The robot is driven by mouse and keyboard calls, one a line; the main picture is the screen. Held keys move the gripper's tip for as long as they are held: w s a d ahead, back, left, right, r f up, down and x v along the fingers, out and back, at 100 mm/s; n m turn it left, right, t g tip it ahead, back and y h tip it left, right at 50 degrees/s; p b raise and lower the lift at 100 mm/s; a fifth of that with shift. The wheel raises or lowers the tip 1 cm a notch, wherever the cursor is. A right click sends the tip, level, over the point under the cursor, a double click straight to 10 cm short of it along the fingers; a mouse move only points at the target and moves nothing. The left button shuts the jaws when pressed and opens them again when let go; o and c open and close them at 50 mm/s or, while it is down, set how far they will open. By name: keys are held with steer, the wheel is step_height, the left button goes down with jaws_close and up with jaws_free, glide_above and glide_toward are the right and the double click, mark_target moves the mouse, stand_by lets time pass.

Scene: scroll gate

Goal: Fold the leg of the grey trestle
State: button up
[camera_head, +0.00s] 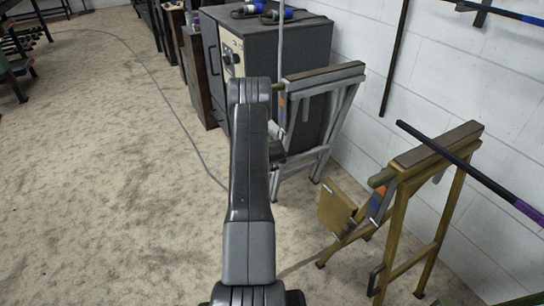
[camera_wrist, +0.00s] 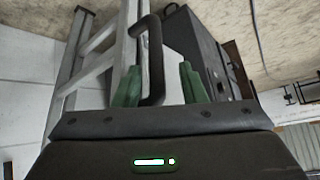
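The grey trestle (camera_head: 322,72) stands upright by the wall in the head view, just right of my arm, with a worn wooden top. Its grey leg frame (camera_wrist: 105,45) fills the upper left of the wrist view, which is turned over with the floor at the top. A dark bent handle (camera_wrist: 155,55) on the frame passes between the green fingers of my gripper (camera_wrist: 160,86). The fingers are apart, the left one close to the handle and a gap on the right; contact cannot be told. In the head view my arm hides the gripper's fingers.
An olive trestle (camera_head: 437,150) stands nearer at the right, with a dark bar (camera_head: 465,170) crossing above it. A dark cabinet (camera_head: 275,42) with blue-ended tools on top stands behind the grey trestle.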

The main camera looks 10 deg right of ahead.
steer(key=p+v, duration=0.1)
steer(key=v, duration=0.9)
steer(key=shift+r+p, duration=0.2)
steer(key=shift+p, duration=0.15)
steer(key=shift+f, duration=0.1)
steer(key=b+x, duration=0.2)
steer(key=x, duration=1.1)
steer(key=shift+f, duration=0.4)
steer(key=shift+s+d+b, duration=0.1)
steer(key=shift+s+b, duration=0.1)
steer(key=shift+b, duration=0.1)
